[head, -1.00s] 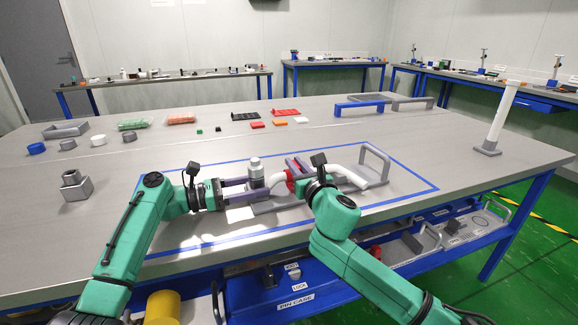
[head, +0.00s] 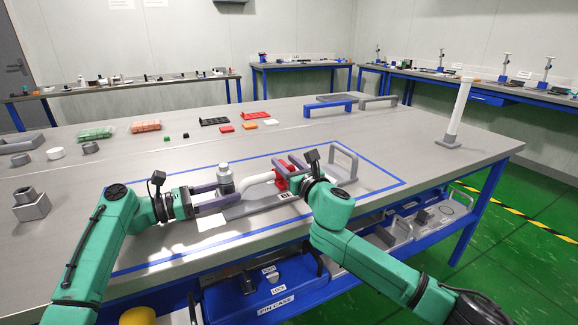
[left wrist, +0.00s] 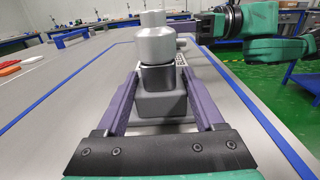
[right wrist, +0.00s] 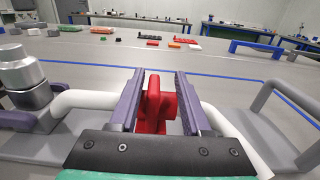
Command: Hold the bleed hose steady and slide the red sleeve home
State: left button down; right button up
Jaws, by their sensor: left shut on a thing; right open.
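My left gripper (left wrist: 168,105) is shut on the grey fitting (left wrist: 162,98), with one finger on each side of it. A silver cylinder tops the fitting, which also shows in the head view (head: 226,178). The white bleed hose (head: 258,178) runs right from the fitting towards the red sleeve. My right gripper (right wrist: 157,98) is open, its fingers on either side of the red sleeve (right wrist: 157,108). The sleeve also shows in the head view (head: 281,179). More white hose (right wrist: 238,135) shows right of the sleeve in the right wrist view. The sleeve's lower part is hidden by the gripper.
A grey handle (head: 345,158) stands right of the right gripper. Blue tape (head: 384,193) outlines the work area. A white post (head: 460,110) stands at the table's right corner. Blue and grey handles, red trays and packets lie towards the back. A blue drawer shelf hangs below the front edge.

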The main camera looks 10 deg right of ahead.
jog(key=v, duration=1.1)
jog(key=shift+s+d, duration=0.2)
jog(key=shift+s, duration=0.2)
